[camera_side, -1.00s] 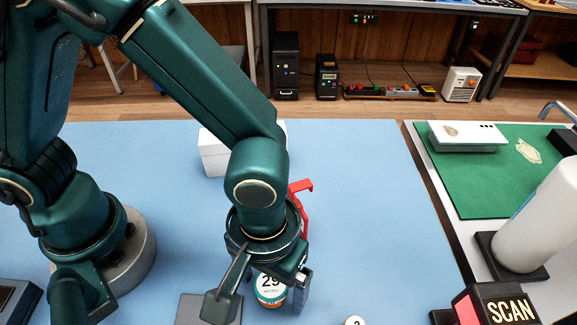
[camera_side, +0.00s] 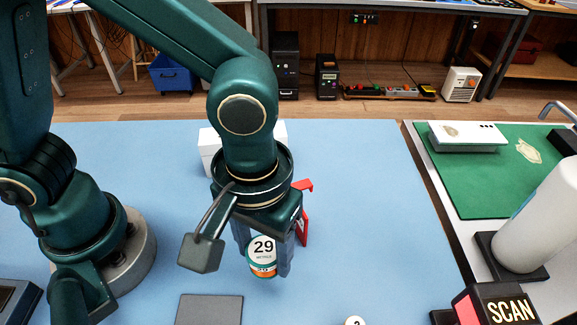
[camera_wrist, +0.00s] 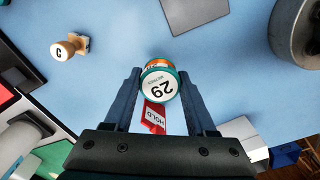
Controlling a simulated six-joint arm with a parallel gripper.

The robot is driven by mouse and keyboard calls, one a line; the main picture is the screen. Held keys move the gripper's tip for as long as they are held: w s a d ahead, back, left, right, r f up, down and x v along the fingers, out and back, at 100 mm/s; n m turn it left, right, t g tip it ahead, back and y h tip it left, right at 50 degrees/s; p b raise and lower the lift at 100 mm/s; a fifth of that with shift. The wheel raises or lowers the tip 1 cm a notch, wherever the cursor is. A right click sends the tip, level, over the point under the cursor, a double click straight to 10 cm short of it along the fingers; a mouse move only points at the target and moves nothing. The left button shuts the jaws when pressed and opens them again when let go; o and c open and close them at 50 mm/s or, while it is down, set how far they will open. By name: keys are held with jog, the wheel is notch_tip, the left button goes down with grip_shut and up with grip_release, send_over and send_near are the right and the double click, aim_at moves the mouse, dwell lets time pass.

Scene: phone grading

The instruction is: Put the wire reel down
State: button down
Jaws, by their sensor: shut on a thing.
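The reel is tilted and appears to be above the blue table (camera_side: 370,220).
A red HOLD stand (camera_side: 304,215) is just behind and right of my gripper. A white box (camera_side: 209,150) stands farther back. A grey plate (camera_side: 208,310) lies in front, with a round-knobbed stamp (camera_side: 355,321) to its right.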

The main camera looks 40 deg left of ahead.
jog(key=w+a+r, duration=0.4)
jog(key=a+r, duration=0.1)
jog(key=a, duration=0.3)
notch_tip(320, 180, up, 5)
jog(key=n, duration=1.7)
send_over(179, 146)
notch_tip(179, 146, down, 15)
jog(key=shift+f, duration=0.1)
jog(key=shift+f, duration=0.1)
jog(key=shift+c, duration=1.1)
grip_release()
